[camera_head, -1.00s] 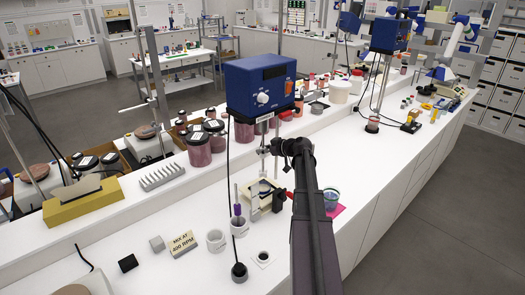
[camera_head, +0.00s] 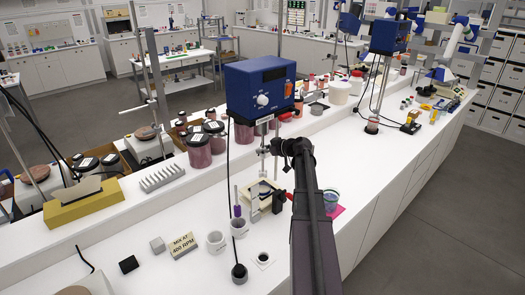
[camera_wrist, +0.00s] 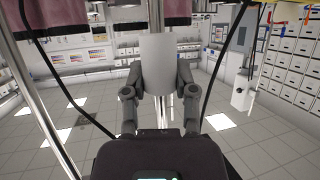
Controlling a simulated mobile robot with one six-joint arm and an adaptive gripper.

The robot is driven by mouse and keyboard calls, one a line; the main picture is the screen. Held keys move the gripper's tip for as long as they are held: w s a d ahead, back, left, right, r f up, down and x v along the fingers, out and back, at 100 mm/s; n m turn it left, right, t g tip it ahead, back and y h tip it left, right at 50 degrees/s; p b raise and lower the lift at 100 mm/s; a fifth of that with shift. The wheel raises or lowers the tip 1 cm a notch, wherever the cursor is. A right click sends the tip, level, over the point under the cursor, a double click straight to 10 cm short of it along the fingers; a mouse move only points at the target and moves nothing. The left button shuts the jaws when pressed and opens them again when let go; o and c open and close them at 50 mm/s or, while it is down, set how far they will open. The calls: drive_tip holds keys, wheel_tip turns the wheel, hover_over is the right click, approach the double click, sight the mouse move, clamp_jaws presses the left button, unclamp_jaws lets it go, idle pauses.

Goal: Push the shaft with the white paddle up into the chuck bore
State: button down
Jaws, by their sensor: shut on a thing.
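My gripper (camera_head: 264,151) is at the end of my arm, just below the blue stirrer motor (camera_head: 262,88). It is shut on the shaft with the white paddle, which I can hardly make out in the head view. In the wrist view my two fingers (camera_wrist: 158,95) stand on either side of a pale grey cylinder (camera_wrist: 163,62), with a thin metal rod above it. I cannot tell whether this cylinder is the chuck or a held part. The paddle end and the bore are not clearly seen, so I cannot tell how far the shaft is in.
Below my gripper is a beige stand (camera_head: 252,200). Dark-lidded jars (camera_head: 199,152) stand behind left.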

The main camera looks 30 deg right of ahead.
drive_tip(key=shift+r+p, duration=1.1)
drive_tip(key=shift+r, duration=0.1)
idle(0.4)
idle(0.4)
drive_tip(key=shift+c, duration=1.7)
unclamp_jaws()
drive_tip(key=shift+f, duration=0.15)
